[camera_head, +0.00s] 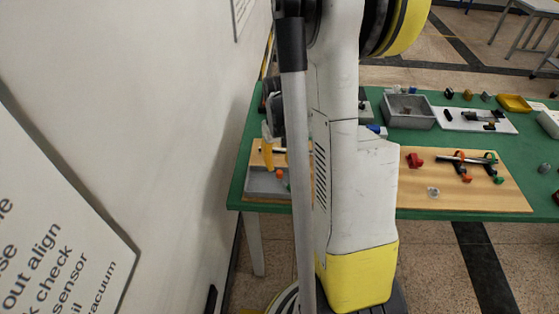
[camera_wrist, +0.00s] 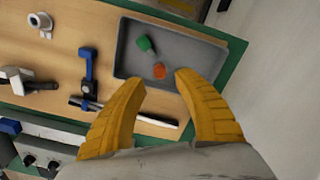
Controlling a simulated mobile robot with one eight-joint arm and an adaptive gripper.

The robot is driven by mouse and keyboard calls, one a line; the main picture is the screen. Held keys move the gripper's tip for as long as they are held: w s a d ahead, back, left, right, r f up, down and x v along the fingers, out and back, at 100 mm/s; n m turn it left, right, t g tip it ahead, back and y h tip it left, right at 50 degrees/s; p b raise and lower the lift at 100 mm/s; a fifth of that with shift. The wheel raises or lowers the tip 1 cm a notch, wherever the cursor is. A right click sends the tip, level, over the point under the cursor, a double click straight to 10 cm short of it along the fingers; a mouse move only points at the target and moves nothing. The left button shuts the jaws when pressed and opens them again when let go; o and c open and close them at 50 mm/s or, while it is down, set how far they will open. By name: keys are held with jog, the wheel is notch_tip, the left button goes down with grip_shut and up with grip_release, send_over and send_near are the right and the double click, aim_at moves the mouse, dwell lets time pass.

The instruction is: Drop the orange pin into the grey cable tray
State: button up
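The grey cable tray (camera_wrist: 185,55) lies on the wooden board in the wrist view; part of it shows in the head view (camera_head: 262,182), left of my arm. The orange pin (camera_wrist: 159,71) appears to lie on the tray floor, near the tray's edge; an orange spot (camera_head: 280,173) shows there in the head view. A green pin (camera_wrist: 146,44) is also in the tray. My gripper (camera_wrist: 160,80) has its yellow fingers apart, with nothing between them. It is above the tray's edge, with the orange pin just beyond the fingertips. In the head view it is partly hidden by my arm.
A blue clip (camera_wrist: 89,75) and a dark rod with a white end (camera_wrist: 125,112) are beside the tray. A grey bin (camera_head: 410,122) stands behind. A wall (camera_head: 180,110) is close on the left.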

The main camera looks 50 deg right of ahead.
aim_at(279, 172)
notch_tip(279, 172, up, 12)
dwell(0.5)
jog(key=shift+a, duration=0.1)
jog(key=s+a+r+n+t, duration=0.1)
jog(key=a+r+t, duration=0.1)
jog(key=a, duration=0.6)
jog(key=s+a+r+n+t, duration=0.1)
jog(key=s+a+n+t, duration=0.1)
jog(key=a, duration=0.7)
jog(key=s+a+r+n+t, duration=0.1)
jog(key=s+a+r+t, duration=0.1)
jog(key=a, duration=0.6)
jog(key=shift+s+a+r+n+t, duration=0.15)
jog(key=shift+s+r+n+t, duration=0.15)
jog(key=shift+t, duration=0.3)
